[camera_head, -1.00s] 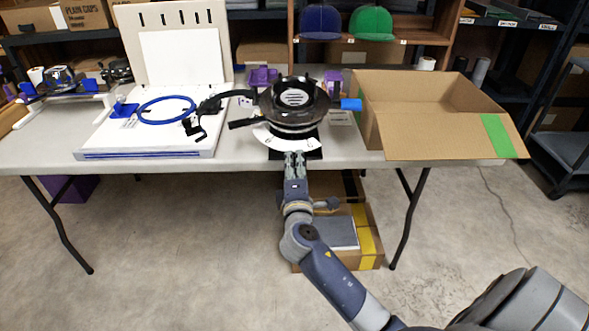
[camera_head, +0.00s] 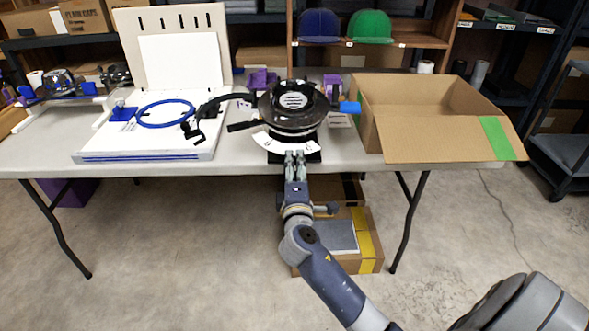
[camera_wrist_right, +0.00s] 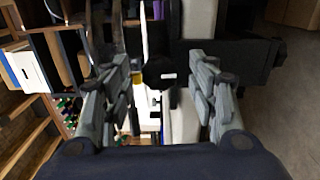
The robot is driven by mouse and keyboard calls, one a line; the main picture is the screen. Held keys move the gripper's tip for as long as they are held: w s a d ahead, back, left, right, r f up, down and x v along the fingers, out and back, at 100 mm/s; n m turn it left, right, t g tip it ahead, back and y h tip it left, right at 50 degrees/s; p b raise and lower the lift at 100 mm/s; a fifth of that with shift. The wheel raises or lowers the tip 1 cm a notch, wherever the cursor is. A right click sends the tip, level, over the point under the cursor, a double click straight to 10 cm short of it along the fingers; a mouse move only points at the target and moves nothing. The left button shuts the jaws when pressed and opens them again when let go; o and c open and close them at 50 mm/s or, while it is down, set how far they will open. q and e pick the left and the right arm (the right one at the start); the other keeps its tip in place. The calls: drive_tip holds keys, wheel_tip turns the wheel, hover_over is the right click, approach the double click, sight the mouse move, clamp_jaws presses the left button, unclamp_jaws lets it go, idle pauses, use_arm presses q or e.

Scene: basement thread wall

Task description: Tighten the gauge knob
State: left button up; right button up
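A black round cap gauge device (camera_head: 291,108) with a white curved scale (camera_head: 285,146) stands at the table's front edge in the head view. In the right wrist view, a round black knob (camera_wrist_right: 159,72) with a small white mark lies between the fingers; I take it for the gauge knob. In the head view it is hidden by my gripper. My right gripper (camera_head: 295,156) is at the device's front, below the scale. In the wrist view its fingers (camera_wrist_right: 161,68) are spread, with a gap on both sides of the knob. My left gripper is not in view.
An open cardboard box (camera_head: 440,132) stands right of the device. A white board station (camera_head: 150,150) with a blue ring (camera_head: 165,113) is at left. A blue-tipped handle (camera_head: 349,107) sticks out right of the device. Boxes (camera_head: 350,245) are under the table (camera_head: 50,150).

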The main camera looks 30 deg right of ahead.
drive_tip(key=shift+a, duration=0.1)
drive_tip(key=shift+s+a+f, duration=0.1)
drive_tip(key=shift+s+a, duration=0.1)
drive_tip(key=shift+s, duration=0.2)
drive_tip(key=v, duration=1.1)
drive_tip(key=shift+d, duration=0.1)
